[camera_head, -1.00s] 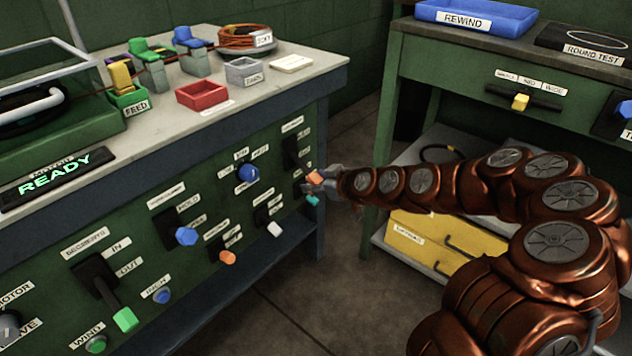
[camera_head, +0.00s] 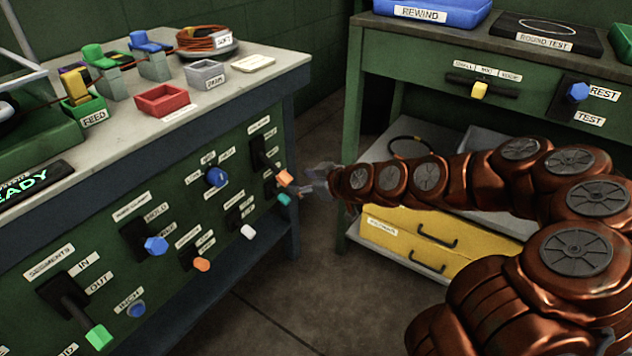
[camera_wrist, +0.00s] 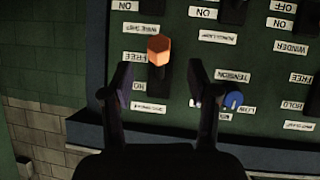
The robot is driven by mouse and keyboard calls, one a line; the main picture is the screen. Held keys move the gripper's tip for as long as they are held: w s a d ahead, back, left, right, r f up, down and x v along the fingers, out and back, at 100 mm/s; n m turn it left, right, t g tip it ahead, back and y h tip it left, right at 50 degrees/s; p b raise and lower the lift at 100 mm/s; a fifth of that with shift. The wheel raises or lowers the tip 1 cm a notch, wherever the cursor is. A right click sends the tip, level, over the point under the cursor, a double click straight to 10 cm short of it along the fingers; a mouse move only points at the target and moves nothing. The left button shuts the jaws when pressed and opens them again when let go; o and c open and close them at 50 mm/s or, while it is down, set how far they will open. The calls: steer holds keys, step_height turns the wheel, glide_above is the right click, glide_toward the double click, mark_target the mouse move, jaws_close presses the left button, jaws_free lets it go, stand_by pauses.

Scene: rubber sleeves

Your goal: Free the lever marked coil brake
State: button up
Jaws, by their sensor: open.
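The coil brake lever has an orange knob (camera_head: 284,178) on a dark slot at the right end of the green bench front. In the head view it tilts downward and outward. In the wrist view, which sees the panel upside down, the orange knob (camera_wrist: 158,50) is beside the FREE label (camera_wrist: 133,57), with another label (camera_wrist: 138,87), apparently HOLD, nearer me. My gripper (camera_head: 308,188) is open and empty, just right of the knob in the head view. In the wrist view my gripper's fingers (camera_wrist: 160,75) stand either side of the lever, with gaps visible.
A teal knob (camera_head: 285,199) sits close below the orange one. A white knob (camera_head: 248,232) and a blue knob (camera_head: 217,177) are to the left. A second green bench with a yellow drawer (camera_head: 430,240) stands at right. Floor between the benches is clear.

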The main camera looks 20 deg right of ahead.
steer(key=shift+v, duration=2.35)
steer(key=s+a+r+g+h+p, duration=0.1)
steer(key=s+a+r+g+p, duration=0.15)
steer(key=s+r+p, duration=0.35)
steer(key=s+a+r+g+h+p, duration=0.1)
steer(key=s+r+g+p, duration=0.35)
steer(key=s+p, duration=0.35)
steer(key=s+d+r+m+g+h+p, duration=0.2)
steer(key=s+r+m+p, duration=0.2)
steer(key=s+r+p, duration=0.5)
steer(key=s+d+r+m+g+h+p, duration=0.2)
steer(key=s+r+p, duration=0.7)
steer(key=s+r, duration=0.5)
steer(key=shift+s+d+m+g+h+p, duration=0.35)
steer(key=shift+m+g, duration=0.35)
steer(key=shift+m, duration=0.5)
